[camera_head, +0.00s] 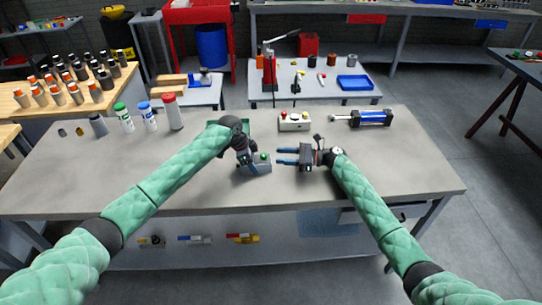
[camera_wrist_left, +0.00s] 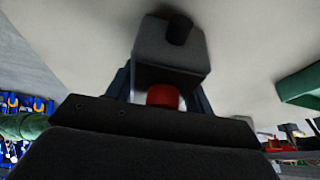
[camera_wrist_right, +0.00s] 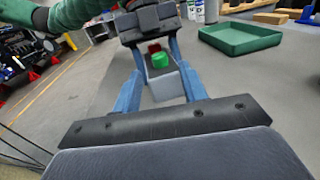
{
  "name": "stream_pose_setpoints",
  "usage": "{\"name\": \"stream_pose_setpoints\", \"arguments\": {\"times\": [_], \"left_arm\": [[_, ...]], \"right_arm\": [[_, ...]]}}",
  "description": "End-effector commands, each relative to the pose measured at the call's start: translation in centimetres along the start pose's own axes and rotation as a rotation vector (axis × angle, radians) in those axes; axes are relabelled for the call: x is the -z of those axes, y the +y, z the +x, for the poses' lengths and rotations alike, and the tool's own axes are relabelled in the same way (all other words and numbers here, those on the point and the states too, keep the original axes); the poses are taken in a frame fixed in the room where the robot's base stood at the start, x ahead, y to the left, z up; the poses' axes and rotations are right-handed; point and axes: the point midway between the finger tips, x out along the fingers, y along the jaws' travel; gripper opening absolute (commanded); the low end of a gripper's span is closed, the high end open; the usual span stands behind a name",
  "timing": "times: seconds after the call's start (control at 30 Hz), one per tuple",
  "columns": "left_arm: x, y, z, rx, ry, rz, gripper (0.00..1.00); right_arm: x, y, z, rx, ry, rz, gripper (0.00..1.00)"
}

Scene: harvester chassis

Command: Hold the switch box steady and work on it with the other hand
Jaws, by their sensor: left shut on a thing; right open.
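The switch box (camera_head: 262,168) is a small grey block with a green button on it, at the front middle of the table. My left gripper (camera_head: 250,166) is shut on it; the fingers hide part of the box. In the left wrist view the box (camera_wrist_left: 170,50) has a dark knob on one face and a red button near the gripper. My right gripper (camera_head: 281,156) is open, to the right of the box, with its fingers pointing left at it. In the right wrist view the box (camera_wrist_right: 168,88) and its green button show beyond and between the open fingers (camera_wrist_right: 158,92), apparently untouched by them.
A green tray (camera_wrist_right: 240,38) lies behind my left gripper. A pale box with coloured buttons (camera_head: 294,124) and a blue-black cylinder unit (camera_head: 370,118) stand farther back. Several bottles (camera_head: 148,116) stand at the back left. The table's right side (camera_head: 420,165) is clear.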

Motion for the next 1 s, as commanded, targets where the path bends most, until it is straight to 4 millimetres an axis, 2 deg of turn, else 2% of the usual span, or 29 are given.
{"name": "stream_pose_setpoints", "arguments": {"times": [0.1, 0.3, 0.77, 0.8, 0.9, 0.93, 1.0], "left_arm": [[0.0, 0.0, 0.0, 0.0, 0.0, 0.0, 0.12], [0.0, 0.0, 0.0, 0.0, 0.0, 0.0, 0.12], [0.0, 0.0, 0.0, 0.0, 0.0, 0.0, 0.12], [0.0, 0.0, 0.0, 0.0, 0.0, 0.0, 0.55], [0.0, 0.0, 0.0, 0.0, 0.0, 0.0, 0.74], [0.0, 0.0, 0.0, 0.0, 0.0, 0.0, 0.78], [0.0, 0.0, 0.0, 0.0, 0.0, 0.0, 0.78]], "right_arm": [[0.1, 0.0, -2.1, 0.0, 0.002, 0.0, 0.42], [0.1, 0.0, -4.0, 0.0, 0.002, 0.002, 0.42], [0.1, 0.0, -4.5, -0.001, 0.001, 0.001, 0.42], [0.1, 0.0, -4.5, 0.0, 0.001, 0.001, 0.42], [0.1, 0.0, -4.5, -0.001, 0.001, 0.001, 0.42], [0.1, 0.0, -4.5, -0.001, 0.001, 0.001, 0.42], [0.1, 0.0, -4.5, -0.001, 0.001, 0.001, 0.42]]}}
